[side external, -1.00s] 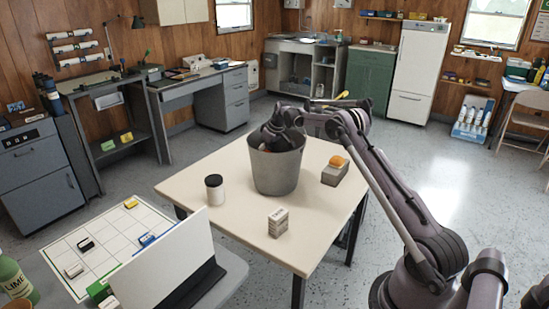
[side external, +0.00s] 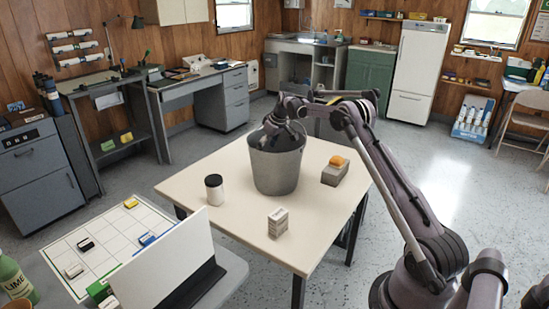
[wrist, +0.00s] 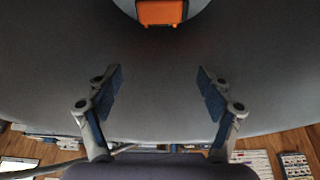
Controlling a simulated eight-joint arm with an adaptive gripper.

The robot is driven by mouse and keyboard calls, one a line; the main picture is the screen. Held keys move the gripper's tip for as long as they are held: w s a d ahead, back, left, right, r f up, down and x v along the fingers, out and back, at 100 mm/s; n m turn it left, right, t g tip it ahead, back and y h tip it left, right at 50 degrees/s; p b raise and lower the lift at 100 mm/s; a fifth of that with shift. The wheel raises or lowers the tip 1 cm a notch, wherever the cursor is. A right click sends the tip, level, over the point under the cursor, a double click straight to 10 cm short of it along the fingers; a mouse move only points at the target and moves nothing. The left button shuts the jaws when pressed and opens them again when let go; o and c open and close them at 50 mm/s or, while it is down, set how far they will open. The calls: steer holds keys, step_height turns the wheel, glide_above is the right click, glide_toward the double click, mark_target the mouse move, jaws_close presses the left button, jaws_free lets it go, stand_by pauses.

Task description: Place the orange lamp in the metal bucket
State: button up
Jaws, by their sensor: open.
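The metal bucket (side external: 276,170) stands upright on the cream table; its grey inner wall (wrist: 160,85) fills most of the wrist view. An orange box-like thing with dark edges, seemingly the orange lamp (wrist: 162,12), shows at the top of the wrist view on a lighter round patch that looks like the bucket's floor. It is hidden by the bucket wall in the side view. My gripper (wrist: 160,92) is open with nothing between its fingers, apart from the orange thing. In the side view my gripper (side external: 272,127) is at the bucket's mouth, fingertips partly hidden by the rim.
An orange rounded thing (side external: 337,160) sits on a grey block (side external: 334,174) right of the bucket. The table (side external: 235,223) is otherwise clear.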

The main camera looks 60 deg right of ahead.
steer(key=v, duration=0.9)
steer(key=s+a+r, duration=0.3)
steer(key=a+r, duration=0.1)
steer(key=a, duration=0.3)
steer(key=s+a+r, duration=0.3)
steer(key=a, duration=0.5)
steer(key=s+a+r, duration=0.3)
steer(key=a+r, duration=0.1)
steer(key=a, duration=0.3)
steer(key=s+a+f+t, duration=0.1)
steer(key=s+a+f, duration=0.3)
steer(key=s+a, duration=0.3)
steer(key=s+a+f+t, duration=0.1)
steer(key=s+a+f, duration=0.2)
steer(key=s+a, duration=0.5)
steer(key=s, duration=0.5)
steer(key=shift+f+t, duration=0.3)
steer(key=shift+f, duration=0.1)
